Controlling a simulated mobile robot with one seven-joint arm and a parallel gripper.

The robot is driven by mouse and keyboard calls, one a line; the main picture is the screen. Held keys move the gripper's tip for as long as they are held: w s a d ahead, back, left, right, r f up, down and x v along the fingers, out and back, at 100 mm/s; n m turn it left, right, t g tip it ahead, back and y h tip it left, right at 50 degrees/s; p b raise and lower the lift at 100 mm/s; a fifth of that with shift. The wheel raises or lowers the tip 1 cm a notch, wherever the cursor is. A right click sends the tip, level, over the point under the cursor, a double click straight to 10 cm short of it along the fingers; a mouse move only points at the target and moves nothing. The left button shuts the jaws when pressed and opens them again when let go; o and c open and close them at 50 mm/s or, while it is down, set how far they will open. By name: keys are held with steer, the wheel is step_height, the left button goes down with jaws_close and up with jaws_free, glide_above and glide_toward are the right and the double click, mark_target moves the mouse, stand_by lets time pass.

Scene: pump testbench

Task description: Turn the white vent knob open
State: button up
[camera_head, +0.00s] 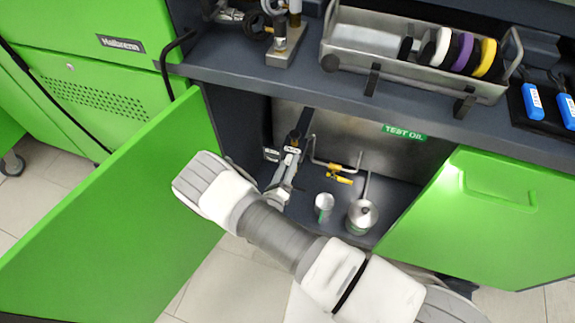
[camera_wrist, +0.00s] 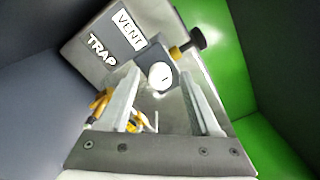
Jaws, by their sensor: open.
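The white vent knob (camera_wrist: 160,75) shows in the wrist view as a round white face with a small dark mark. It sits at the lower edge of a grey block (camera_wrist: 88,62) labelled VENT and TRAP. My gripper (camera_wrist: 157,84) is open, with one finger on either side of the knob in the picture and nothing held. I cannot tell whether the fingers touch it or how far off it is. In the head view my gripper (camera_head: 283,174) reaches into the open cabinet. The knob cannot be made out there.
A black knob on a brass stem (camera_wrist: 190,45) sticks out beside the white knob. A yellow-handled valve (camera_head: 340,179), a metal cup (camera_head: 324,203) and a metal can (camera_head: 362,215) stand to the right. Open green doors (camera_head: 120,215) flank the cabinet; the shelf (camera_head: 235,75) lies above.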

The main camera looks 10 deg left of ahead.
jaws_close()
steer(key=shift+m, duration=0.4)
steer(key=m+p, duration=0.1)
steer(key=m, duration=0.4)
steer(key=shift+m, duration=0.3)
steer(key=m+p, duration=0.1)
steer(key=m, duration=0.4)
steer(key=m+p, duration=0.2)
steer(key=m, duration=0.4)
steer(key=shift+m, duration=0.3)
steer(key=m+p, duration=0.2)
steer(key=m, duration=0.4)
stand_by(0.3)
